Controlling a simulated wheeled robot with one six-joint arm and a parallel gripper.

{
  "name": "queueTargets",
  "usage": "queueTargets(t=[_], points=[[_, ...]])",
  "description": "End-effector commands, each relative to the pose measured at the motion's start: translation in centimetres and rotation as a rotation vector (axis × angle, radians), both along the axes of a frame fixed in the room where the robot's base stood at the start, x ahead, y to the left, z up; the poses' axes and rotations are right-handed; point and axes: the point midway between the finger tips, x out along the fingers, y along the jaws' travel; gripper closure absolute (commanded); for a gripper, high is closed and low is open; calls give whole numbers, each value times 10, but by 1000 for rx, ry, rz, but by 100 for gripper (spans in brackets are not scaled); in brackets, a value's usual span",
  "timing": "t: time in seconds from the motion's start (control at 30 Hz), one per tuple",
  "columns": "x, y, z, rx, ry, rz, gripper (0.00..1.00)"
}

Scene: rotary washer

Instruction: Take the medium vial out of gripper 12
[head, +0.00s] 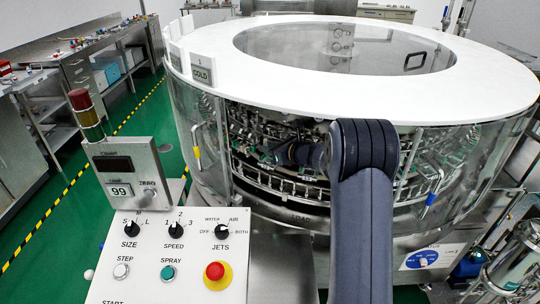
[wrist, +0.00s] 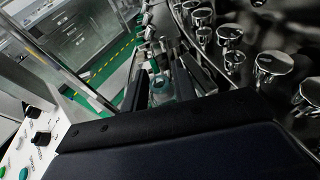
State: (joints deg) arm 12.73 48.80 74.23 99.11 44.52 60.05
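In the wrist view, my gripper (wrist: 160,82) has its two dark fingers on either side of a clear, slightly greenish glass vial (wrist: 160,92). The vial is between the fingers, close to both; I cannot tell whether they press on it. Its lower part is hidden by the dark wrist body. Small metal washer gripper parts (wrist: 144,50) show just beyond it. No number is readable, so I cannot tell which is gripper 12. In the head view, my arm reaches into the rotary washer (head: 300,190) under its white top, and my fingertips and the vial are not clearly visible.
Shiny round metal knobs (wrist: 273,66) stand close on the right in the wrist view. The control panel (head: 165,255) with a red stop button (head: 214,271) is at front left. A display box (head: 122,175) reads 99. Clear guard panels (head: 200,140) flank the opening.

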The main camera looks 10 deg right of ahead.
Motion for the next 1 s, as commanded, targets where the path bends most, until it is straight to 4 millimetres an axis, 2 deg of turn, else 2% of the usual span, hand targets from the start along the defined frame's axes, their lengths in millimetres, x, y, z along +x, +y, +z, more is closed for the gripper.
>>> queueTargets(t=[0.1, 0.43, 0.83, 0.97, 1.0], points=[[0, 0, 0, 0, 0, 0, 73], [0, 0, 0, 0, 0, 0, 100], [-2, 0, 3, 0, -1, 0, 100], [-5, 1, 10, 0, -2, 0, 100], [-4, 1, 18, -1, -4, 1, 100]])
